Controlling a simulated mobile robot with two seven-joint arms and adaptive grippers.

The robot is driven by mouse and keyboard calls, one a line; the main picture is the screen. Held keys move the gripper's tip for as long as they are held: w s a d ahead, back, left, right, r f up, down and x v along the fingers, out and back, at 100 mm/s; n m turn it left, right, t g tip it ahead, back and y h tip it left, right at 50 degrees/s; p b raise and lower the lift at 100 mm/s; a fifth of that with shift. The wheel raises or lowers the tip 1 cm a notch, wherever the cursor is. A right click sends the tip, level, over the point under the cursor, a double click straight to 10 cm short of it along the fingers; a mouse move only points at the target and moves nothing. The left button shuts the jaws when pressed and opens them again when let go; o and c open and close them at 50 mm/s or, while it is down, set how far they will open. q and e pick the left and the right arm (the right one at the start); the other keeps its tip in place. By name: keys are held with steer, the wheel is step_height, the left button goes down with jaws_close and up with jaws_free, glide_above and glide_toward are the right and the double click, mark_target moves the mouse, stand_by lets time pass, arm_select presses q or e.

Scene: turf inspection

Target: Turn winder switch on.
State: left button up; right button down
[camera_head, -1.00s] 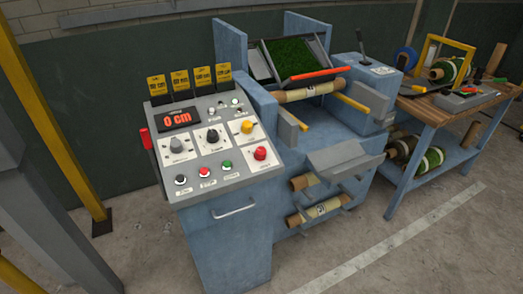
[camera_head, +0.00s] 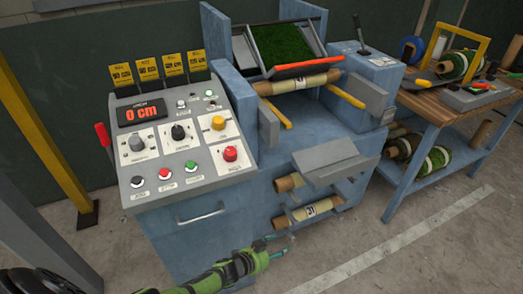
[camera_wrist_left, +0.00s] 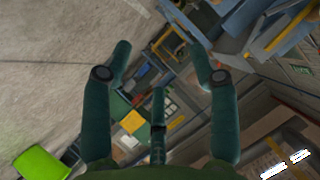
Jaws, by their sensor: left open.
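The blue machine's sloped control panel (camera_head: 185,138) shows in the head view at left. It carries a black rotary knob (camera_head: 180,132), a grey rotary knob (camera_head: 136,143), a yellow button (camera_head: 218,123), a red button (camera_head: 230,153) and small toggles along its top. The labels are too small to read, so I cannot tell which one is the winder switch. A display (camera_head: 140,112) reads 0 cm. My left gripper (camera_head: 286,246) is open, low in front of the machine, below and right of the panel and apart from it. Its open fingers (camera_wrist_left: 160,75) also show in the left wrist view.
A red lever (camera_head: 103,137) sticks up at the panel's left edge. A handle (camera_head: 202,214) juts from the cabinet front. Rolls (camera_head: 308,211) and a grey tray (camera_head: 330,160) protrude right of it. A yellow post (camera_head: 45,130) stands left. A workbench (camera_head: 437,105) stands right.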

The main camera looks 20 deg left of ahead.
arm_select(q)
steer(key=w+d+r+m+h+b, duration=0.1)
steer(key=w+d+r+m+h, duration=0.3)
steer(key=w+r, duration=0.35)
steer(key=w+d+r+m+g+h+b, duration=0.1)
steer(key=w+d+r+m+g+h, duration=0.1)
steer(key=d+r+m+h, duration=0.3)
steer(key=w+d+r+m+g+b, duration=0.1)
steer(key=r+m+b, duration=0.15)
steer(key=r, duration=0.55)
step_height(320, 180, up, 17)
steer(key=m+g+y+b, duration=0.6)
steer(key=m+y+b, duration=0.15)
steer(key=y, duration=1.05)
glide_above(231, 151)
steer(key=s+d, duration=0.2)
steer(key=p+x, duration=0.1)
steer(key=x, duration=0.5)
steer(key=shift+w+r, duration=0.1)
steer(key=shift+w, duration=0.05)
steer(key=shift+w+a+f, duration=0.1)
steer(key=shift+w+f, duration=0.05)
steer(key=shift+f, duration=0.25)
steer(key=shift+t, duration=0.3)
steer(key=c, duration=1.1)
arm_select(e)
step_height(231, 151, down, 12)
steer(key=s, duration=0.1)
steer(key=shift+s+a, duration=0.25)
steer(key=shift+a, duration=0.15)
